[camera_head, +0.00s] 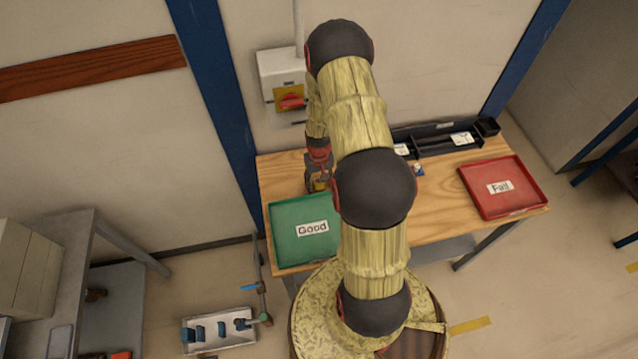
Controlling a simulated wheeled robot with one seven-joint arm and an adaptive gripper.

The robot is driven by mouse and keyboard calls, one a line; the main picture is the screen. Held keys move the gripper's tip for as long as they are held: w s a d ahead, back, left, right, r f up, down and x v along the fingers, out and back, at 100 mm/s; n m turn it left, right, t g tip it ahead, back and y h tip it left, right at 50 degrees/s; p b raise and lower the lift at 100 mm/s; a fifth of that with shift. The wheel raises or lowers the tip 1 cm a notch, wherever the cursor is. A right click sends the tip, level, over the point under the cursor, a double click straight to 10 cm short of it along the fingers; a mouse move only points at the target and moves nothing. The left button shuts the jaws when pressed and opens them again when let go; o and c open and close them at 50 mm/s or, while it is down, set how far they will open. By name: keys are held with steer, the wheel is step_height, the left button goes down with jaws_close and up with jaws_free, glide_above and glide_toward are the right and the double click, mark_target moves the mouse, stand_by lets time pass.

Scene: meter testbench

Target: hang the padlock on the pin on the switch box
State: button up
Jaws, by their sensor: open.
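The switch box (281,70) is a pale grey box on the wall behind the table, with a red handle (291,102) on a yellow plate. Its right edge is partly covered by my arm, and I cannot make out the pin. My gripper (318,187) is open, low over the back left of the wooden table, below the switch box in the picture and behind the green tray. Its fingertips are small and partly hidden. A small blue and white item (418,170) lies just right of my arm; I cannot tell whether it is the padlock.
A green tray (286,258) labelled Good is at the table's left, a red tray (536,184) labelled Fail at the right. A black organiser (434,146) stands along the back edge. Bare wood (440,215) shows between the trays. A blue post (222,80) is left of the switch box.

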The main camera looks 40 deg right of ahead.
steer(key=shift+p, duration=0.3)
steer(key=r, duration=0.5)
steer(key=s+r, duration=0.1)
steer(key=r, duration=0.1)
steer(key=shift+a+r+b, duration=0.15)
steer(key=shift+r+b, duration=0.15)
step_height(320, 180, up, 12)
steer(key=n+t, duration=0.1)
glide_above(320, 187)
steer(key=w+a, duration=0.3)
steer(key=a, duration=0.2)
steer(key=s+a+r+n+t, duration=0.1)
steer(key=a+r, duration=0.3)
steer(key=r, duration=0.3)
steer(key=a+r+n, duration=0.1)
steer(key=a+r, duration=0.3)
steer(key=r, duration=0.2)
steer(key=s+a+r+n+t, duration=0.2)
steer(key=s+a+r+t, duration=0.1)
steer(key=s+a+r, duration=1.1)
steer(key=shift+s+r+n+t, duration=0.35)
steer(key=shift+s+r, duration=0.4)
steer(key=shift+s, duration=0.3)
steer(key=shift+o, duration=0.4)
step_height(320, 187, down, 15)
steer(key=b, duration=1.5)
steer(key=shift+f, duration=0.15)
